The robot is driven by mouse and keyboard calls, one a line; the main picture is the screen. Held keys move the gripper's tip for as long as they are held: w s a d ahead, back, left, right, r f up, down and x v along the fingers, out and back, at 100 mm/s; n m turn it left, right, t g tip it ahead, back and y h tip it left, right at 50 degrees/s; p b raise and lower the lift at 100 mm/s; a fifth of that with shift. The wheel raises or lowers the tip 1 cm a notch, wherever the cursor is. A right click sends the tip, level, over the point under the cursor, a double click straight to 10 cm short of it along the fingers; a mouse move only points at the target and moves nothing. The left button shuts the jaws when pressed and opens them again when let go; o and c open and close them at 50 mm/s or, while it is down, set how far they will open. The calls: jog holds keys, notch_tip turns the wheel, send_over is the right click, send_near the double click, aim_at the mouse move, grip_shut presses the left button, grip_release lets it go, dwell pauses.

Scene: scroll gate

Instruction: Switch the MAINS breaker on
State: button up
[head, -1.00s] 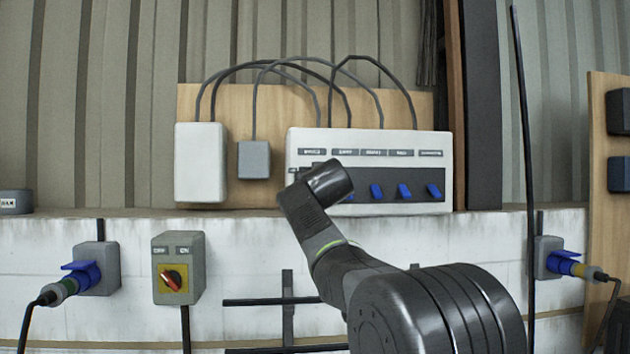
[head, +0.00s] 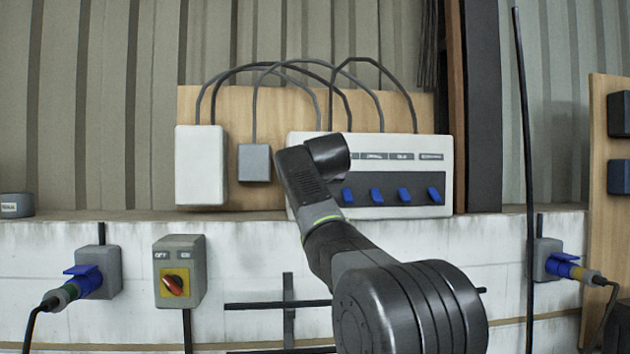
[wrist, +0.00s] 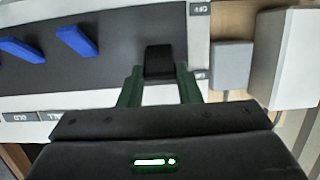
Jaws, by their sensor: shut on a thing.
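The white breaker panel (head: 420,170) with a dark face hangs on a wooden board, and my arm covers its left part in the head view. Several blue levers (head: 404,195) show to the right of my arm. In the wrist view, which is upside down, a black lever (wrist: 159,60) stands on the dark face beside two small labels, one reading like OFF. My gripper (wrist: 159,72) is shut on this black lever, a finger on each side. In the head view my wrist hides the gripper and lever. I cannot read a MAINS label.
A white box (head: 200,165) and a small grey box (head: 254,162) are left of the panel, with cables arching above. Below are a rotary switch (head: 178,280) and a blue plug (head: 85,275). A dark vertical pole (head: 526,150) stands to the right.

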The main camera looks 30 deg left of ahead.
jog(key=shift+w+a+r+g+h, duration=0.1)
jog(key=shift+w+r+g+h, duration=0.05)
jog(key=shift+r+g+h, duration=0.3)
dwell(0.3)
jog(key=o, duration=1)
jog(key=b+v, duration=0.2)
jog(key=v, duration=1.1)
jog(key=shift+s+d+r+b, duration=0.2)
jog(key=shift+b, duration=0.1)
